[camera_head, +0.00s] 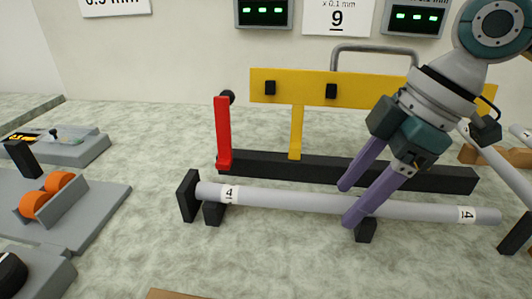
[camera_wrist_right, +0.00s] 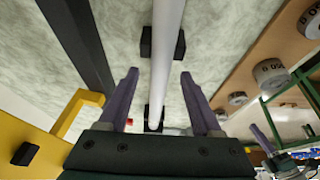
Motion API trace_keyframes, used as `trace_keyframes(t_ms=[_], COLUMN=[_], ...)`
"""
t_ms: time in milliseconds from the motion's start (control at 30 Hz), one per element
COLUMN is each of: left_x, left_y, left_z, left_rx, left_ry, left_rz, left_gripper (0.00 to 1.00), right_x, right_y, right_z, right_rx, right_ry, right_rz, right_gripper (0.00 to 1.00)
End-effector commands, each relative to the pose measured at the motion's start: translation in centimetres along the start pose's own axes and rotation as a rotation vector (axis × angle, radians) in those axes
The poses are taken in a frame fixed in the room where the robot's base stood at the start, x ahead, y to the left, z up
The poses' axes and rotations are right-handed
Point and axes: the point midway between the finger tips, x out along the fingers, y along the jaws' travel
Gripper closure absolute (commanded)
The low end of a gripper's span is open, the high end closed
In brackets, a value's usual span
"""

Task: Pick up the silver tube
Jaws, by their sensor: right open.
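The silver tube (camera_head: 290,202) lies level on two low black supports, with a "4" label near each end. Its left end is at a black stop plate (camera_head: 187,196). My right gripper (camera_head: 348,204) is open, its purple fingers reaching down to the tube, one on the far side and one in front. In the right wrist view the tube (camera_wrist_right: 167,40) runs between the two spread fingertips (camera_wrist_right: 159,75), with gaps on both sides. A purple finger-like part (camera_wrist_right: 262,135) at that view's lower right looks like my left gripper; its opening is unclear.
Behind the tube stand a black rail (camera_head: 420,177), a red upright lever (camera_head: 223,135) and a yellow bar (camera_head: 300,86). A grey fixture with orange rollers (camera_head: 45,197) is at left. In the wrist view, a wooden board (camera_wrist_right: 232,85) holds grey cylinders.

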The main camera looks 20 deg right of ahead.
Motion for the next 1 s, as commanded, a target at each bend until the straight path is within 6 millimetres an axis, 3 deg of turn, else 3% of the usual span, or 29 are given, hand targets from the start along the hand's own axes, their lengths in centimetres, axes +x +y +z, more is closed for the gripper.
trace_keyframes(t_ms=[267,867,1000], left_x=[0.12,0.14,0.14], left_y=[-0.01,-0.28,-0.28], left_z=[0.06,0.14,0.14], left_rx=[0.0,0.01,0.01], left_ry=[-0.001,-0.003,-0.003], left_rz=[0.0,-0.008,-0.008], left_gripper=[1.0,1.0,1.0], right_x=[0.57,0.55,0.55], right_y=[-0.03,-0.04,-0.05], right_z=[0.03,0.04,0.04], right_rx=[0.0,0.0,0.0], right_ry=[-0.001,-0.001,-0.001], right_rz=[0.0,-0.001,-0.001], right_gripper=[0.34,0.99,1.0])
